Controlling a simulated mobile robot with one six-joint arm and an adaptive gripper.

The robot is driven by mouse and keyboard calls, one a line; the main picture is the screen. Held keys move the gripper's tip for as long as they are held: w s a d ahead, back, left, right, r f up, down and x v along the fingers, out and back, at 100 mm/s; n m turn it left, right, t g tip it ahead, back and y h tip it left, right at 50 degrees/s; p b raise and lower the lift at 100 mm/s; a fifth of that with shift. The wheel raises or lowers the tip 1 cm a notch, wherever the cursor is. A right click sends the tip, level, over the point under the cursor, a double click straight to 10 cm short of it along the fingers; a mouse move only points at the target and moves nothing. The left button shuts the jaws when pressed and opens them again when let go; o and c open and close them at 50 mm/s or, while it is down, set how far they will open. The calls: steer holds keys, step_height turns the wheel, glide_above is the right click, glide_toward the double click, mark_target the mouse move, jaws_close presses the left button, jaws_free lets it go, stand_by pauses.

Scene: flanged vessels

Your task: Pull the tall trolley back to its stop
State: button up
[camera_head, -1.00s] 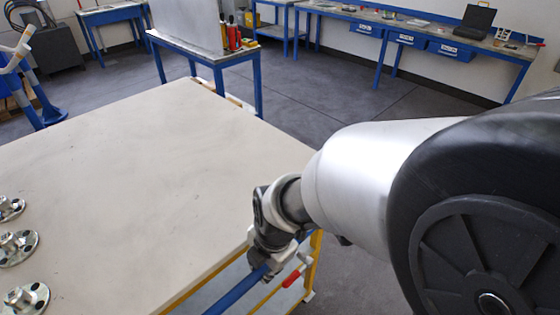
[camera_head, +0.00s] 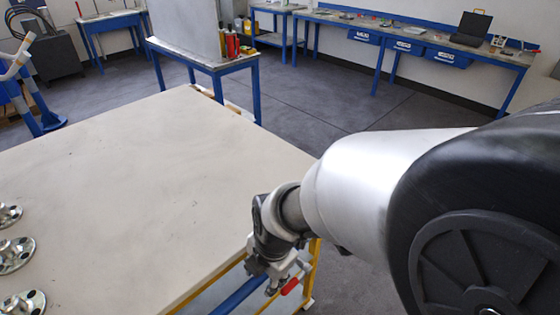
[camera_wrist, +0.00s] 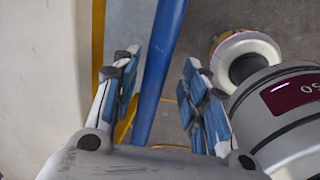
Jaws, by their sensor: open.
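A large trolley with a cream top (camera_head: 150,180) and a yellow frame (camera_head: 314,268) fills the left and middle of the head view. A blue bar (camera_head: 238,296) runs along its near side; the same bar stands upright in the wrist view (camera_wrist: 163,45). My gripper (camera_head: 275,284) is at the trolley's near right corner, low beside the top. In the wrist view my gripper (camera_wrist: 160,78) is open, with one finger on each side of the blue bar. Gaps show between the bar and both fingers. A red-ended part (camera_head: 290,287) shows beside the gripper.
Several metal flanges (camera_head: 14,255) lie on the trolley top at the left. A blue-legged table (camera_head: 205,62) with a panel and bottles stands behind. Benches (camera_head: 430,50) line the back wall. Grey floor is open at the right behind my arm.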

steer(key=shift+r, duration=0.1)
steer(key=shift+r, duration=0.25)
step_height(320, 180, up, 11)
steer(key=s+d, duration=0.1)
steer(key=shift+s+d, duration=0.25)
steer(key=shift+d, duration=0.15)
steer(key=s+d+r+m+t, duration=0.1)
steer(key=s+d+m, duration=0.3)
steer(key=d+m, duration=0.5)
steer(key=s+d+r+m+t+h, duration=0.1)
steer(key=s+d+m, duration=0.4)
steer(key=m, duration=1.4)
steer(key=shift+d+r+t+h, duration=0.3)
steer(key=shift+d+r+t, duration=0.5)
steer(key=shift+d, duration=1.45)
steer(key=shift+r, duration=0.15)
